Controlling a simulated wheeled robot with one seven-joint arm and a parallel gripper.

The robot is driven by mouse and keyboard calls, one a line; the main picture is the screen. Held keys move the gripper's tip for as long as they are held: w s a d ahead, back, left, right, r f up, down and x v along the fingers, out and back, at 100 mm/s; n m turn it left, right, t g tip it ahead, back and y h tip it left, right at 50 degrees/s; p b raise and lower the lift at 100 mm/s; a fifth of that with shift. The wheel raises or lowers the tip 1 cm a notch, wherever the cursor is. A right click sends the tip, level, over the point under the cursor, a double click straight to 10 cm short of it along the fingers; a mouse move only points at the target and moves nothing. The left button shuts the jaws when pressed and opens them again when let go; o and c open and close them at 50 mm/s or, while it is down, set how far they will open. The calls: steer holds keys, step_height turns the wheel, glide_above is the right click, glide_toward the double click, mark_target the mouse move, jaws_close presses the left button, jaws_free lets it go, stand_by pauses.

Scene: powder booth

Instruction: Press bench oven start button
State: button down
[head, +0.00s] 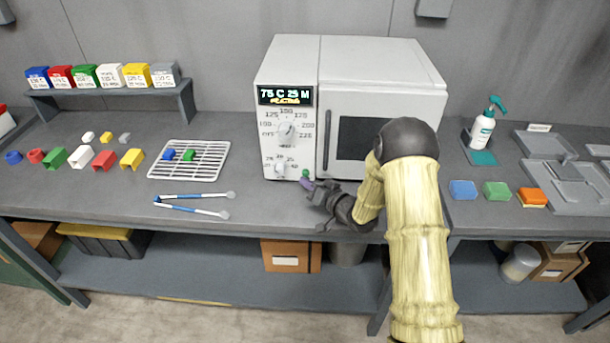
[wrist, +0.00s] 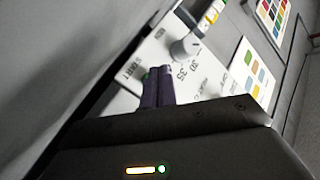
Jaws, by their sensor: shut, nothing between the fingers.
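The white bench oven (head: 384,62) stands on the grey bench, its dark-windowed door closed. Its display (head: 285,95) reads "75 C 25 M" above a small orange line I cannot read clearly. Below are a large dial (head: 287,131) and a smaller timer dial (head: 280,168); a dial also shows in the wrist view (wrist: 184,48). The green start button (head: 305,173) sits at the panel's lower right. My gripper (head: 307,185) is shut and empty, its purple fingertips (wrist: 157,74) at the button. They largely hide it beside the START label in the wrist view; I cannot tell whether they touch.
A wire rack (head: 190,146) with a blue and a green piece lies left of the oven, with blue-handled tongs (head: 192,196) in front. Several coloured pieces lie further left. Right of the oven are a pump bottle (head: 482,128) and coloured blocks (head: 463,190).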

steer(key=shift+s, duration=0.15)
steer(key=shift+s+a, duration=0.1)
steer(key=shift+s, duration=2.25)
